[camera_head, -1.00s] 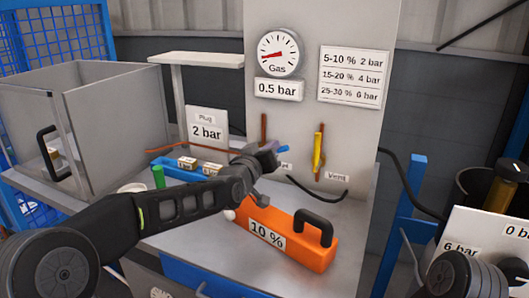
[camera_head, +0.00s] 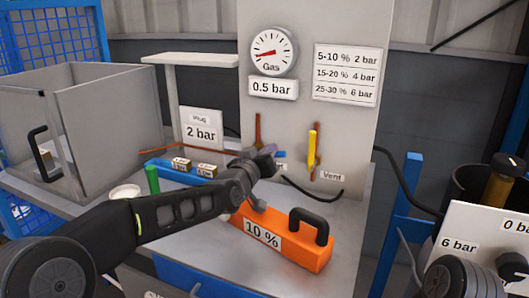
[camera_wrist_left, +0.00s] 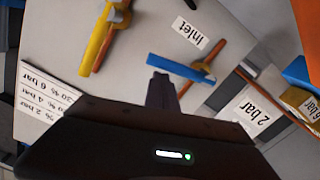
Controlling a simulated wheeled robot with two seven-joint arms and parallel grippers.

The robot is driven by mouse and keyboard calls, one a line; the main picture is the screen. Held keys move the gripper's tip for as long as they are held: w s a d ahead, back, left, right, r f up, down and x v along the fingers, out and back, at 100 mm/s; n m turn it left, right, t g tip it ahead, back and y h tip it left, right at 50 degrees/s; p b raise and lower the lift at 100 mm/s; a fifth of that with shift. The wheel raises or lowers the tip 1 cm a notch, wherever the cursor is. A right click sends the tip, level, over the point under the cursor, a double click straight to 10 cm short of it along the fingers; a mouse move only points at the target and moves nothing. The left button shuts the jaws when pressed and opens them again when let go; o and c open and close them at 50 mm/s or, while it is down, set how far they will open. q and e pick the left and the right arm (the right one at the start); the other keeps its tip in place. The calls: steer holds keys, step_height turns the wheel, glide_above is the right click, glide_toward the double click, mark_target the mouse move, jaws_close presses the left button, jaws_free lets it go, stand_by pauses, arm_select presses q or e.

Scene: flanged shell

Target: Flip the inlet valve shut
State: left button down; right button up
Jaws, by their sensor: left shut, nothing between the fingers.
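The inlet valve's blue handle (camera_wrist_left: 180,68) shows in the left wrist view, beside the "Inlet" label (camera_wrist_left: 189,33). It lies across its copper pipe (camera_wrist_left: 236,50), roughly at right angles to it. My left gripper (camera_wrist_left: 162,88) is shut and empty, its fingertips close to one end of the handle. I cannot tell whether they touch. In the head view my left gripper (camera_head: 262,157) is in front of the inlet valve and mostly hides it. The vent valve's yellow handle (camera_head: 313,148) stands upright along its pipe. My right gripper is not in view.
The gas gauge (camera_head: 273,52) is on the panel above a "0.5 bar" sign (camera_head: 273,88). An orange "10 %" block (camera_head: 300,245) with a black handle stands on the bench under my left arm. An open grey box (camera_head: 100,120) is at the left.

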arm_select(q)
steer(key=s+a+r, duration=0.4)
steer(key=s+a, duration=0.1)
steer(key=s, duration=0.4)
steer(key=shift+s, duration=0.35)
